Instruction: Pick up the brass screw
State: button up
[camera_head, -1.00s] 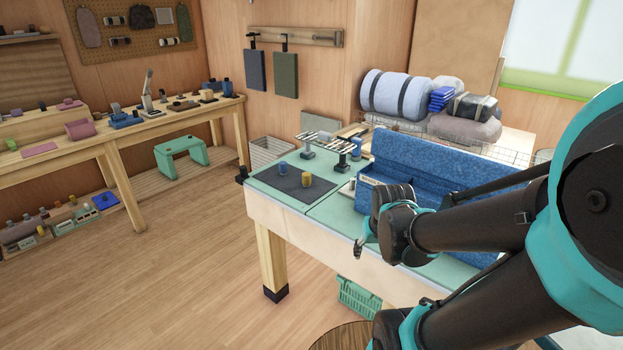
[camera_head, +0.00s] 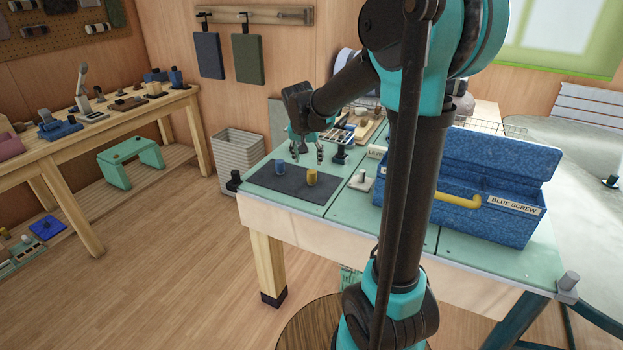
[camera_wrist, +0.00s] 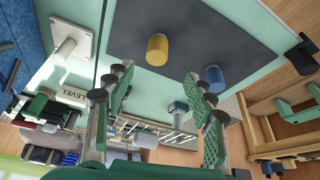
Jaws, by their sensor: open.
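The brass screw (camera_head: 312,177) is a short yellow cylinder standing on the dark mat (camera_head: 285,190) on the green-topped workbench. It also shows in the wrist view (camera_wrist: 157,49), upper centre. A similar blue screw (camera_head: 280,166) stands on the same mat, to its left in the head view and to its right in the wrist view (camera_wrist: 214,78). My gripper (camera_head: 307,156) hangs above the back of the mat, apart from both screws. In the wrist view my gripper (camera_wrist: 160,87) has its fingers wide apart with nothing between the pads.
A blue toolbox (camera_head: 490,215) with a yellow handle and a "BLUE SCREW" label stands on the bench at right, partly behind my arm. A white plate with a post (camera_head: 361,181) and a rack of tools (camera_head: 342,134) are near the mat. The mat's front is clear.

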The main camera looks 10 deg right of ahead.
aim_at(312, 172)
jog(key=x, duration=0.4)
jog(key=shift+d+f, duration=0.1)
jog(key=shift+d+x, duration=0.15)
jog(key=shift+x, duration=1.15)
jog(key=shift+d+x, duration=0.1)
jog(key=shift+x, duration=1.25)
grip_shut()
